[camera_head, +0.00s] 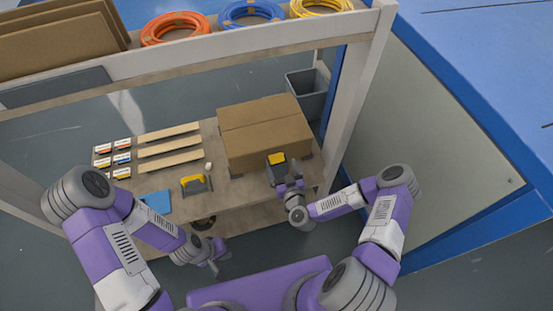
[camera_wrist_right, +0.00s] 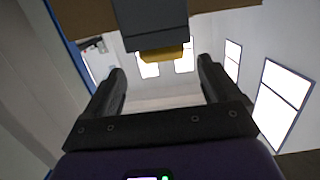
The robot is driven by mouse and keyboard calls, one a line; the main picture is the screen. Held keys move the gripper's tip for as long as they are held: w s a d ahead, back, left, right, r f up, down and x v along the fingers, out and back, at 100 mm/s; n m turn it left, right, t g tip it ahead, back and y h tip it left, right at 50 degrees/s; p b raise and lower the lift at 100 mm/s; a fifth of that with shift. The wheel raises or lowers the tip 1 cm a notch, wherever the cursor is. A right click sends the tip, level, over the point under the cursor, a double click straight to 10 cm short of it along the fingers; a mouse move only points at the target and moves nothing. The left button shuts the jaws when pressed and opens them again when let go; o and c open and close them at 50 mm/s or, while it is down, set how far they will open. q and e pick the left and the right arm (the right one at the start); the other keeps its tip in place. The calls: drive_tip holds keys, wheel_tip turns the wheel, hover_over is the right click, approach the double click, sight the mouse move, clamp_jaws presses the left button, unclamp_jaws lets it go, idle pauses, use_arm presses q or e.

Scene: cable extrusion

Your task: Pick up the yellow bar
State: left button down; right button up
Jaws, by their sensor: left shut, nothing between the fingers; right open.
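A yellow bar (camera_head: 277,158) with dark grey parts shows at the front edge of the cardboard box. In the right wrist view a yellow piece (camera_wrist_right: 155,53) sits against a dark grey block, ahead of and between the fingers. My right gripper (camera_head: 279,171) is open just in front of it; its fingers (camera_wrist_right: 161,72) hold nothing, and I cannot tell whether they touch it. A second yellow piece (camera_head: 194,183) sits in a dark grey holder on the table, left of the box. My left gripper (camera_head: 214,266) is shut and empty, low in front of the table.
The cardboard box (camera_head: 262,128) fills the table's right part. Wooden strips (camera_head: 170,146), small labelled cards (camera_head: 112,158) and a blue sheet (camera_head: 156,201) lie to the left. A shelf (camera_head: 200,50) with cable coils spans above. A grey bin (camera_head: 308,92) stands behind the box.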

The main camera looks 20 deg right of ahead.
drive_tip(key=w, duration=0.1)
drive_tip(key=w+b, duration=0.1)
drive_tip(key=w, duration=0.2)
drive_tip(key=shift+w+a+f, duration=0.25)
drive_tip(key=shift+w+f, duration=0.05)
drive_tip(key=c, duration=1.2)
drive_tip(key=shift+o, duration=0.2)
drive_tip(key=s+d+r+p, duration=0.1)
drive_tip(key=s+r+p, duration=0.15)
drive_tip(key=r, duration=0.55)
drive_tip(key=s+d+r+p, duration=0.1)
drive_tip(key=s+r, duration=0.2)
drive_tip(key=r, duration=0.6)
hover_over(277, 159)
wheel_tip(277, 159, down, 7)
drive_tip(key=shift+s, duration=0.35)
